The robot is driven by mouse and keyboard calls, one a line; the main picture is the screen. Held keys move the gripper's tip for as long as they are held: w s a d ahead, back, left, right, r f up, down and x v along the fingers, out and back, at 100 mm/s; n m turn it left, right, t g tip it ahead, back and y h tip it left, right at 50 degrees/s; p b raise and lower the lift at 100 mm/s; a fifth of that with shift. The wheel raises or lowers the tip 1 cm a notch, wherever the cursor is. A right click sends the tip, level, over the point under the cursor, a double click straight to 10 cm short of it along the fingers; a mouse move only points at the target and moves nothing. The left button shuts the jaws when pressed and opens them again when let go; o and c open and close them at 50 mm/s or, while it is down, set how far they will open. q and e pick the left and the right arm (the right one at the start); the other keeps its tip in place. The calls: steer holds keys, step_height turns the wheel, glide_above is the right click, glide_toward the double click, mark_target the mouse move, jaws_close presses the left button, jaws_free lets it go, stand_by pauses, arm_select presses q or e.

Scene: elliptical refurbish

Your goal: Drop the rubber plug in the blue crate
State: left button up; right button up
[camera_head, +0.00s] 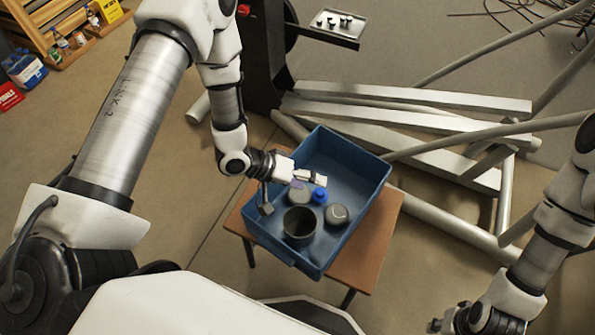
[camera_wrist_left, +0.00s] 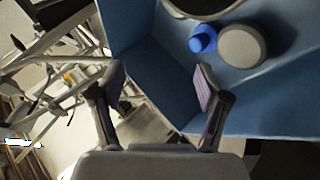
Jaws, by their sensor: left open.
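The blue crate (camera_head: 362,168) stands tilted in the picture on a small brown table; its blue wall also fills much of the left wrist view (camera_wrist_left: 270,105). Inside it are a dark round pot (camera_head: 299,226), a small blue piece (camera_head: 319,196) and grey rounded pieces (camera_head: 337,214). I cannot tell whether any of these is the rubber plug. My left gripper (camera_head: 288,190) is over the crate's left side, its fingers apart. In the left wrist view its fingers (camera_wrist_left: 160,84) are spread with nothing between them. My right gripper (camera_head: 440,325) is low at the right, its fingers unclear.
The brown table (camera_head: 375,240) shows around the crate. A small tray (camera_head: 325,32) with several small dark pieces is at the top. Metal beams and pipes (camera_head: 420,120) lie to the right of the crate. A wooden rack (camera_head: 55,35) with bottles is at the upper left.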

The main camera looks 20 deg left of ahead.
arm_select(q)
steer(key=v, duration=1.1)
steer(key=shift+a, duration=0.15)
steer(key=shift+s+r, duration=0.1)
steer(key=shift+s, duration=0.05)
steer(key=s+d+f+g+y+p, duration=0.2)
steer(key=s+g+y+p, duration=0.3)
steer(key=s+p, duration=0.85)
steer(key=a+y, duration=0.1)
steer(key=s+a+f+y+b, duration=0.1)
steer(key=a, duration=0.1)
steer(key=a+m+y+b, duration=0.1)
steer(key=shift+s+a+f+y, duration=0.25)
steer(key=shift+s+a+y, duration=0.05)
steer(key=shift+s+a, duration=0.05)
